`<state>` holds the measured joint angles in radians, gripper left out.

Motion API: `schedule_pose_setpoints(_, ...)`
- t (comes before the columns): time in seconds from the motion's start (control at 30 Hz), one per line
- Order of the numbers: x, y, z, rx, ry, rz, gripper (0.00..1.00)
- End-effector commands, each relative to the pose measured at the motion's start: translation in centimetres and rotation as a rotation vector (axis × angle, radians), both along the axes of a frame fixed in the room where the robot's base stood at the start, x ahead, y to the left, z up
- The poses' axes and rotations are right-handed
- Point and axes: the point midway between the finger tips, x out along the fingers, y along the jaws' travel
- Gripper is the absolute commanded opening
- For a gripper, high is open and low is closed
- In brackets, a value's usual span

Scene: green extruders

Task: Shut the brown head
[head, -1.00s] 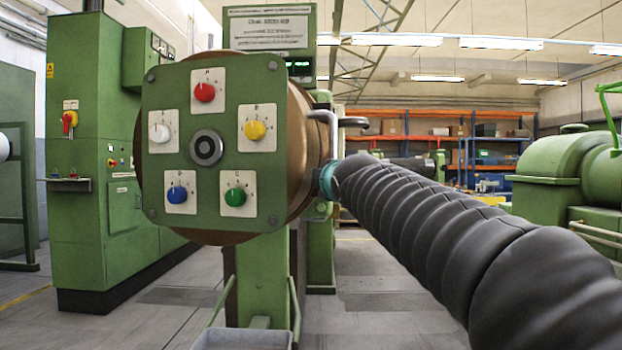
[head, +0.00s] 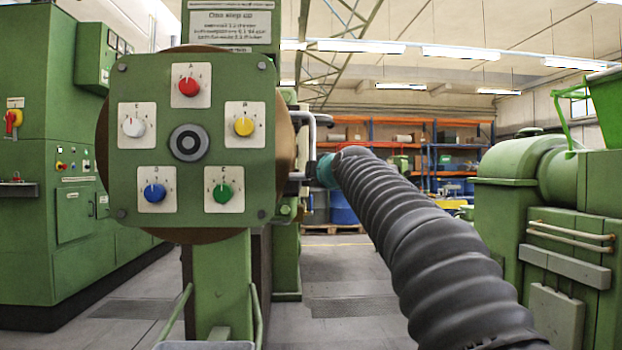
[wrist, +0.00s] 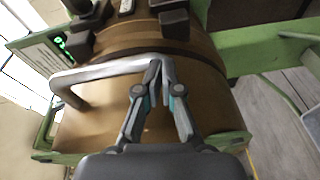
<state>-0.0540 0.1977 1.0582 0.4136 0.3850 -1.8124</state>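The brown head (head: 284,150) is a thick round drum behind a green square front plate (head: 222,90) with several coloured knobs. A bent silver handle (head: 311,135) sticks out on its right side. In the wrist view the handle (wrist: 105,72) runs across the brown curved side (wrist: 95,125). My gripper (wrist: 159,66) is at the handle's right end there, its two fingertips drawn close together and appearing shut on the handle. The fingers hide that end of the bar. In the head view my gripper is mostly hidden behind my dark arm. Whether the head sits flush cannot be told.
A green cabinet (head: 45,170) stands at the left. A green machine (head: 540,180) stands at the right. Orange and blue shelves (head: 400,140) are at the back. Dark blocks (wrist: 174,24) sit near the handle in the wrist view. Grey floor (head: 330,265) is open between the machines.

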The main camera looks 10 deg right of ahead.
Motion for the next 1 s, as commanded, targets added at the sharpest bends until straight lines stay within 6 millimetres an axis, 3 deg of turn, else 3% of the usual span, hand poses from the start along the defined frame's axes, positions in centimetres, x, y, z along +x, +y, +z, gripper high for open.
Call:
schedule_pose_setpoints(0.73, 3.0, -1.5, -1.5, -0.003, 0.01, -0.02, 0.0)
schedule_pose_setpoints(0.87, 2.6, -1.5, -1.5, -0.005, 0.009, -0.021, 0.0)
schedule_pose_setpoints(1.0, 0.8, -1.2, -0.6, -0.005, 0.005, -0.019, 0.0)
